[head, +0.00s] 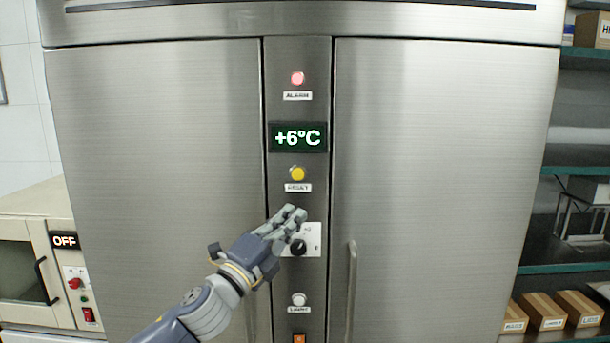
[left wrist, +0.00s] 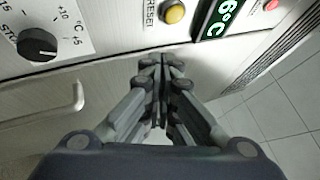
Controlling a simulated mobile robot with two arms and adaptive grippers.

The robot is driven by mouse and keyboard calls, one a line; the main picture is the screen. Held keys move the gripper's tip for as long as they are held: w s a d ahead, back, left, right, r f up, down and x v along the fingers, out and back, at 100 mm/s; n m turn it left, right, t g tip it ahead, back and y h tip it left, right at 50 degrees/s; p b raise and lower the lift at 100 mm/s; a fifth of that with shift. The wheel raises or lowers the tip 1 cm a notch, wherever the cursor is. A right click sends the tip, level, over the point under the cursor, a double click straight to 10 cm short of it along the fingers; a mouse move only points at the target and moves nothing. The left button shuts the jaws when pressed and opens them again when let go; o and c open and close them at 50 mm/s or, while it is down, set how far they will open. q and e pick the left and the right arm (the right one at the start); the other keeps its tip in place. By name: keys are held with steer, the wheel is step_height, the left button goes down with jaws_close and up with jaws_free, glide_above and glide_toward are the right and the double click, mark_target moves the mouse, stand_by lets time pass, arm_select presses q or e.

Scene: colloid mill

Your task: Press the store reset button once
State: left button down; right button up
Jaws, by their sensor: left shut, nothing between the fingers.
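The yellow reset button (head: 297,173) sits above a RESET label on the centre panel of a steel cabinet. It also shows in the left wrist view (left wrist: 173,12), just beyond and above the fingertips. My left gripper (head: 296,213) is shut and empty, in front of the panel below the button, apart from it in the picture. The closed fingers also show in the left wrist view (left wrist: 163,62). A green display (head: 298,137) above the button reads +6°C. The red alarm lamp (head: 297,78) at the top is lit. My right gripper is not in view.
A black dial (head: 298,247) is partly behind my left fingers. Below it are a pale lamp (head: 299,300) and an orange switch (head: 299,338). A vertical door handle (head: 351,290) sticks out right of the panel. Shelves with boxes (head: 545,310) stand right; an oven (head: 30,260) stands left.

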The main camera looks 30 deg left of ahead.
mark_target(298, 174)
arm_select(q)
steer(key=s+d+r+m+t+h, duration=0.1)
steer(key=d+r+m+h, duration=0.1)
steer(key=r, duration=0.3)
steer(key=shift+s+d+r+m, duration=0.2)
steer(key=shift+s+d+m, duration=0.2)
steer(key=shift+d+m, duration=0.15)
steer(key=shift+a, duration=0.1)
steer(key=shift+w+a+p, duration=0.15)
steer(key=shift+w+a, duration=0.6)
steer(key=shift+w, duration=0.55)
steer(key=shift+w+a+p, duration=0.2)
steer(key=shift+w+a, duration=0.55)
steer(key=shift+w, duration=0.5)
steer(key=shift+w+a+p, duration=0.15)
steer(key=shift+w+a, duration=0.6)
steer(key=shift+w, duration=0.55)
steer(key=shift+w+a, duration=0.1)
steer(key=shift+w+a, duration=0.1)
steer(key=shift+w, duration=0.15)
steer(key=shift+w+a, duration=0.25)
steer(key=shift+w, duration=0.05)
steer(key=shift+s+d, duration=0.4)
steer(key=shift+s, duration=0.3)
